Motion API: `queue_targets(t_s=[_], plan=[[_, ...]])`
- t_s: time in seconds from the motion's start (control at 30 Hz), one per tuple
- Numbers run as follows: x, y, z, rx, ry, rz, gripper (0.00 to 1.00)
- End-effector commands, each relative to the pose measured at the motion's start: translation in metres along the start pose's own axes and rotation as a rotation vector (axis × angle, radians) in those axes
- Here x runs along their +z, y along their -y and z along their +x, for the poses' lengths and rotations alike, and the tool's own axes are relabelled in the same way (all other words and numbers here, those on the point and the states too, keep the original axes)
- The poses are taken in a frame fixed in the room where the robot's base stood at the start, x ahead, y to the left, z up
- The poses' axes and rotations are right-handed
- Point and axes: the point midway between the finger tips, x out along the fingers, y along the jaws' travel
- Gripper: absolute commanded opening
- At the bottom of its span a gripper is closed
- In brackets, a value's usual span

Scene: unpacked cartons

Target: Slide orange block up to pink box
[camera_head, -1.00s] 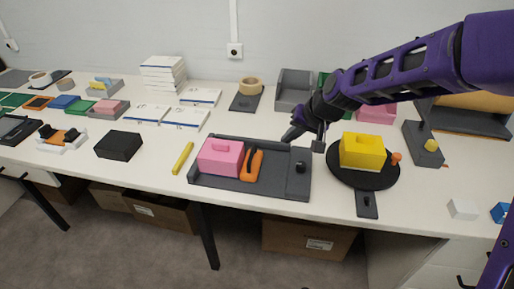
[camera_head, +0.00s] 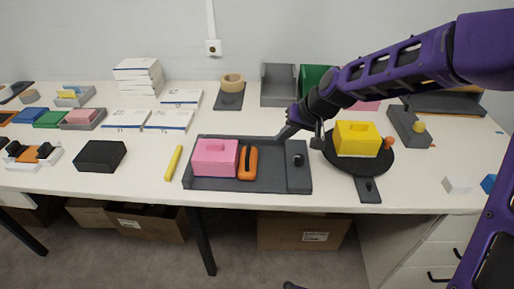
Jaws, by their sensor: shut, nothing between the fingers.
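The pink box (camera_head: 214,157) lies in the left part of a dark grey tray (camera_head: 265,184). An orange block (camera_head: 248,163) with a dark slot stands just right of it in the same tray. The two look side by side; I cannot tell whether they touch. My gripper (camera_head: 284,133) is shut and empty, at the tray's back edge, to the right of and behind the orange block. Its fingers are dark and partly blend with the tray.
A grey strip with a black knob (camera_head: 297,160) forms the tray's right end. A yellow box (camera_head: 357,139) sits on a round black plate (camera_head: 342,163) to the right. A yellow stick (camera_head: 174,162) lies left of the tray. White table is clear in front.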

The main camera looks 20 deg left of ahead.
Motion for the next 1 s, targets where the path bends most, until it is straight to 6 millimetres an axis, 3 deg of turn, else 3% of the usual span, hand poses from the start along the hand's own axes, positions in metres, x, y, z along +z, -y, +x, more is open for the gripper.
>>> queue_targets(t_s=[0.1, 0.3, 0.6, 1.0], plan=[[0.002, 0.001, 0.031, -0.003, 0.004, -0.002, 0.00], [0.002, 0.004, 0.070, -0.002, 0.003, -0.005, 0.00], [0.003, 0.030, 0.085, 0.000, -0.001, -0.002, 0.00], [0.003, 0.033, 0.086, 0.000, 0.000, -0.001, 0.00]])
